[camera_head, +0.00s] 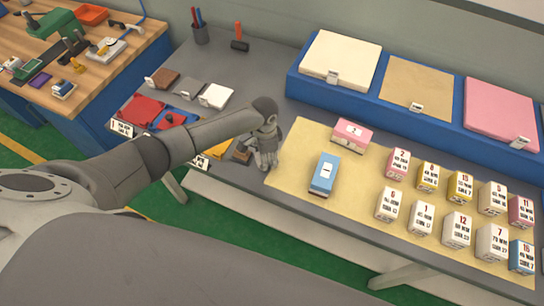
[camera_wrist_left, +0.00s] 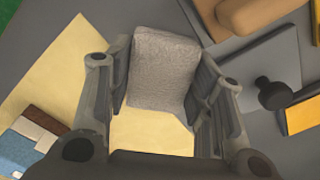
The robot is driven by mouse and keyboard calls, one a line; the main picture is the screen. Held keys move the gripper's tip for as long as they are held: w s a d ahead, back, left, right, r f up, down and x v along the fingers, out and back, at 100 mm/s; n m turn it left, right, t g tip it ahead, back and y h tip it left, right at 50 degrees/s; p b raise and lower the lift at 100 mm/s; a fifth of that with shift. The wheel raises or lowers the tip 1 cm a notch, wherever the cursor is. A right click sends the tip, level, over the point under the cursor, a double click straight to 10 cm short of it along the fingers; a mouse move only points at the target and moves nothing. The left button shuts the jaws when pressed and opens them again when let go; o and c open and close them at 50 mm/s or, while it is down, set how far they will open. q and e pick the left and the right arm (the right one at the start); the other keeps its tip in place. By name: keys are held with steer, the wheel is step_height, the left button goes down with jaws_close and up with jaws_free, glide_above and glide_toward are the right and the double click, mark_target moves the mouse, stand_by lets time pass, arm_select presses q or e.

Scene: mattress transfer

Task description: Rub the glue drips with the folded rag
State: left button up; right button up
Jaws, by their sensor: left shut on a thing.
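My left gripper (camera_head: 265,160) is low over the grey table, at the left edge of the yellow mat (camera_head: 300,150). In the left wrist view the folded rag (camera_wrist_left: 162,72) is a grey, rough-textured pad between the fingers of my left gripper (camera_wrist_left: 160,95), which is shut on it. Part of the pale yellow mat (camera_wrist_left: 60,70) shows beside and below the rag. In the head view the rag is hard to tell apart from the gripper. I cannot make out glue drips in either view. My right gripper is not in view.
A blue block (camera_head: 324,174) and a pink block (camera_head: 352,134) stand on the mat, with several numbered boxes (camera_head: 457,229) to the right. A blue riser (camera_head: 303,85) with mattress pads runs behind. Red, blue and brown pieces lie left of the gripper. A pen cup (camera_head: 200,34) stands at the back.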

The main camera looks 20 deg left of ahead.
mark_target(284, 168)
arm_select(q)
steer(key=shift+a, duration=0.55)
steer(key=shift+f, duration=0.1)
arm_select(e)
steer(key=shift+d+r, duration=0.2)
arm_select(q)
steer(key=shift+d, duration=0.1)
steer(key=shift+s+d+p, duration=0.15)
steer(key=shift+d+p, duration=0.3)
steer(key=shift+d, duration=1.2)
steer(key=shift+d+p, duration=0.3)
steer(key=shift+d, duration=1.7)
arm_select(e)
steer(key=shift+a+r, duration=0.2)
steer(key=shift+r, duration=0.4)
